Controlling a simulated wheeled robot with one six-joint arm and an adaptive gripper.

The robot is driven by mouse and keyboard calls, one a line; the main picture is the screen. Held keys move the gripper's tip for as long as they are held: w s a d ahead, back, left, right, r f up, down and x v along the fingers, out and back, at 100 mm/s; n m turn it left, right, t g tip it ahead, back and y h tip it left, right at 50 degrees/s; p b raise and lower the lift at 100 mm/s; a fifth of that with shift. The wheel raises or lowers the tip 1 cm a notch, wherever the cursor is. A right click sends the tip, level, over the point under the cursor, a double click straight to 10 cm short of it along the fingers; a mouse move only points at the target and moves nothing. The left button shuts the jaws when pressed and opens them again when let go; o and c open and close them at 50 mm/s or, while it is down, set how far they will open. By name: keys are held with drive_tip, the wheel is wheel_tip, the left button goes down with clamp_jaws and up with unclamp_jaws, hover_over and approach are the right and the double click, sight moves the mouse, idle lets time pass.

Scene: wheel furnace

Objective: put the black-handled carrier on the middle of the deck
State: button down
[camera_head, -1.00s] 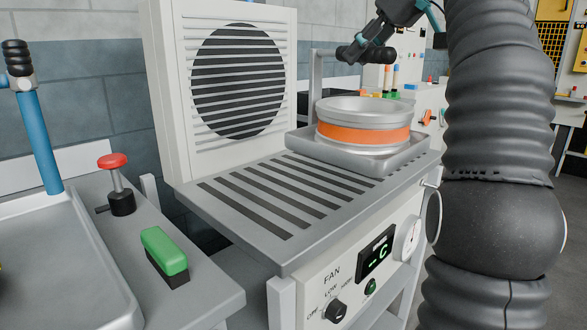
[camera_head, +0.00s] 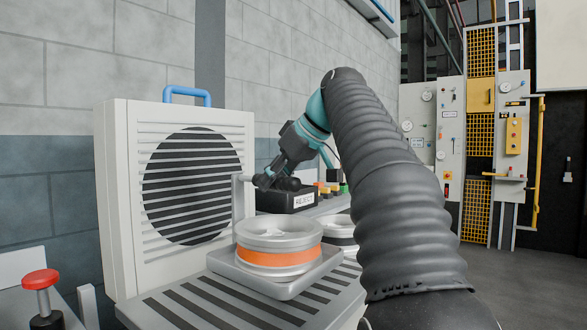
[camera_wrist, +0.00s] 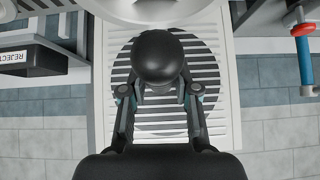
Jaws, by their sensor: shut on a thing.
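The carrier is a grey tray (camera_head: 291,288) with an upright post (camera_head: 238,205) and a black handle at its top. A silver wheel with an orange band (camera_head: 279,258) sits in it. My gripper (camera_head: 272,180) is shut on the black handle. In the wrist view the handle's rounded black end (camera_wrist: 160,57) lies between the fingers (camera_wrist: 160,95). The carrier is over the far part of the grey slotted deck (camera_head: 200,306); I cannot tell whether it touches. The deck's near part is bare. Part of the wheel's rim (camera_wrist: 155,8) shows in the wrist view.
A white fan panel (camera_head: 118,190) with a dark round grille and blue top handle stands along the deck's left side. A REJECT box (camera_head: 300,198) and another wheel (camera_head: 342,232) are behind the carrier. A red-topped knob (camera_head: 41,280) is at the lower left.

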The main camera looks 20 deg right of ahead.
sight(282, 177)
drive_tip(key=w+a+f, duration=0.2)
drive_tip(key=a, duration=0.1)
drive_tip(key=shift+w, duration=0.25)
drive_tip(key=shift+d+f+b, duration=0.1)
drive_tip(key=shift+f+b, duration=0.5)
drive_tip(key=shift+f, duration=1.4)
drive_tip(key=c, duration=0.9)
unclamp_jaws()
drive_tip(key=shift+f, duration=0.15)
drive_tip(key=shift+o, duration=0.2)
drive_tip(key=p+v, duration=0.1)
drive_tip(key=v, duration=1.1)
